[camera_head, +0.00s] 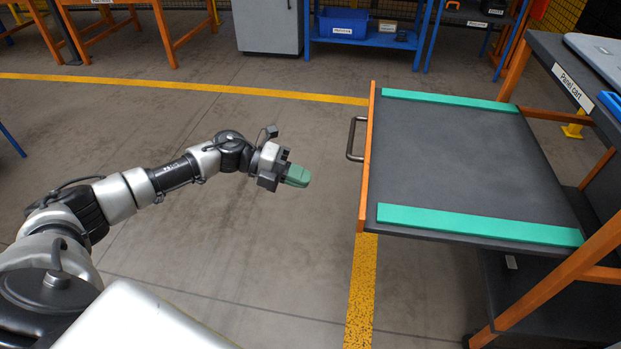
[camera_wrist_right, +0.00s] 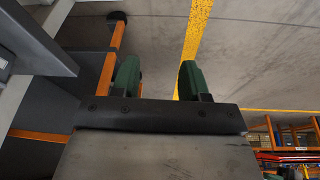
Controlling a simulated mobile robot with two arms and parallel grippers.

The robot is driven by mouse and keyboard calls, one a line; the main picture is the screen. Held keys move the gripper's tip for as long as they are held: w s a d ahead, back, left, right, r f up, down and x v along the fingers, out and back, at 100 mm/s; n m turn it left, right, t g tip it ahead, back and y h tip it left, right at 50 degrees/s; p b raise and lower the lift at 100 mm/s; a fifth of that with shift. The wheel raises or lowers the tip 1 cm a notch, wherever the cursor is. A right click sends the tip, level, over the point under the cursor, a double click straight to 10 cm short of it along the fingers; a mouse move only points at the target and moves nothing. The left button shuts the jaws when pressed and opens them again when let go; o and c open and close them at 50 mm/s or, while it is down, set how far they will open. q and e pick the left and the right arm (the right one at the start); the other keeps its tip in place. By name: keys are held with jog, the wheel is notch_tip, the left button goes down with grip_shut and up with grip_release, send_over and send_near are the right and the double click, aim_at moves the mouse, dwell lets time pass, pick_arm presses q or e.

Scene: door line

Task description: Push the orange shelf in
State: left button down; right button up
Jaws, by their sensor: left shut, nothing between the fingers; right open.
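The orange shelf (camera_head: 450,165) is a dark grey board with an orange front edge, a dark handle (camera_head: 354,139) and two green strips. In the head view it stands pulled out from the panel cart (camera_head: 572,86), extending to the left. My left gripper (camera_head: 297,175) has green fingertips, is shut and empty, and points right. It is to the left of the handle with a clear gap, touching nothing. My right gripper (camera_wrist_right: 156,80) shows only in the right wrist view, open, with nothing between its green fingers. The shelf's far end is partly hidden by the cart frame.
Orange cart legs (camera_head: 540,290) stand at the lower right. Blue tables (camera_head: 368,38) and a grey cabinet (camera_head: 268,27) stand at the back, with orange benches (camera_head: 105,32) at the back left. The floor left of the shelf is clear, marked with yellow lines.

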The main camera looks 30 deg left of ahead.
pick_arm(q)
jog(key=r+x, duration=0.1)
jog(key=x, duration=1)
jog(key=shift+b, duration=0.3)
pick_arm(e)
jog(key=shift+v, duration=1.2)
pick_arm(q)
jog(key=shift+w+d+r, duration=0.1)
jog(key=shift+w+d, duration=0.05)
jog(key=shift+d, duration=0.1)
pick_arm(e)
jog(key=shift+d, duration=0.2)
